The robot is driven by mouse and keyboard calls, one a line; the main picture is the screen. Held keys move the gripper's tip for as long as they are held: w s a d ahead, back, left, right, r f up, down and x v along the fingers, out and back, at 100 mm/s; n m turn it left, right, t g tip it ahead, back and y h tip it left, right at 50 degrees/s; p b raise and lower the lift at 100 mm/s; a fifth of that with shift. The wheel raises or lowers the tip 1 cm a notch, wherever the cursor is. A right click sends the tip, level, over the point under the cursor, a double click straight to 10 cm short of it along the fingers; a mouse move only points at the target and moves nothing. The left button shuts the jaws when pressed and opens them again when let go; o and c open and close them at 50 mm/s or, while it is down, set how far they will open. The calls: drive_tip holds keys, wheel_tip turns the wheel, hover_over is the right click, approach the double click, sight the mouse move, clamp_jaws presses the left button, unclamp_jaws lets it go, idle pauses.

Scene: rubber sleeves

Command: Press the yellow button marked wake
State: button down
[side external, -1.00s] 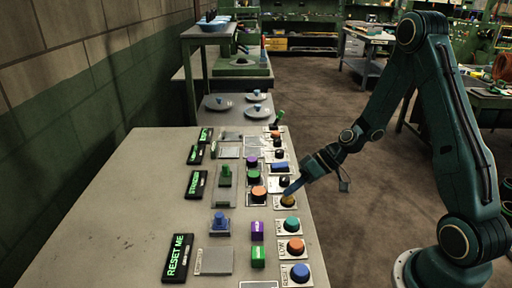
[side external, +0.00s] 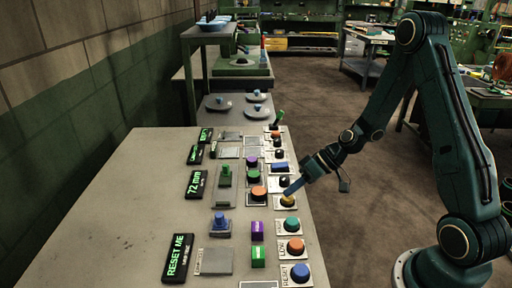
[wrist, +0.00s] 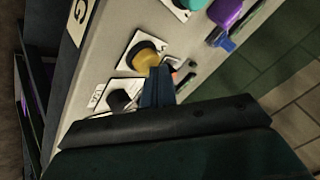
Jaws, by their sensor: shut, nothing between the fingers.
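The yellow button (side external: 288,201) sits on a pale square plate near the right edge of the table, between a black knob and a teal button. In the wrist view the yellow button (wrist: 146,57) stands on its white plate; lettering on that plate is too small to read. My gripper (side external: 287,193) is shut and empty, its tips angled down at the far side of the yellow button's top. In the wrist view my gripper (wrist: 160,72) shows its blue fingers together beside the button's lower right edge, seeming to touch or nearly touch it.
A teal button (side external: 290,225), an orange button (side external: 295,248) and a blue button (side external: 300,273) line the near right edge. A black knob (side external: 284,181) is just beyond. Displays (side external: 178,257) stand at left. The table's left part is clear.

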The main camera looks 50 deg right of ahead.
sight(292, 198)
drive_tip(key=shift+r, duration=0.65)
drive_tip(key=shift+r, duration=0.15)
drive_tip(key=shift+r, duration=2.3)
drive_tip(key=shift+r, duration=0.1)
drive_tip(key=s+a+r+h, duration=0.2)
drive_tip(key=s+r+h, duration=0.1)
drive_tip(key=s+r, duration=0.5)
drive_tip(key=s+a+r+m+h, duration=0.1)
drive_tip(key=s+r+h, duration=0.3)
drive_tip(key=s+r, duration=0.4)
drive_tip(key=s+a, duration=0.1)
drive_tip(key=s, duration=0.4)
drive_tip(key=shift+s+r, duration=0.2)
drive_tip(key=shift+s, duration=0.05)
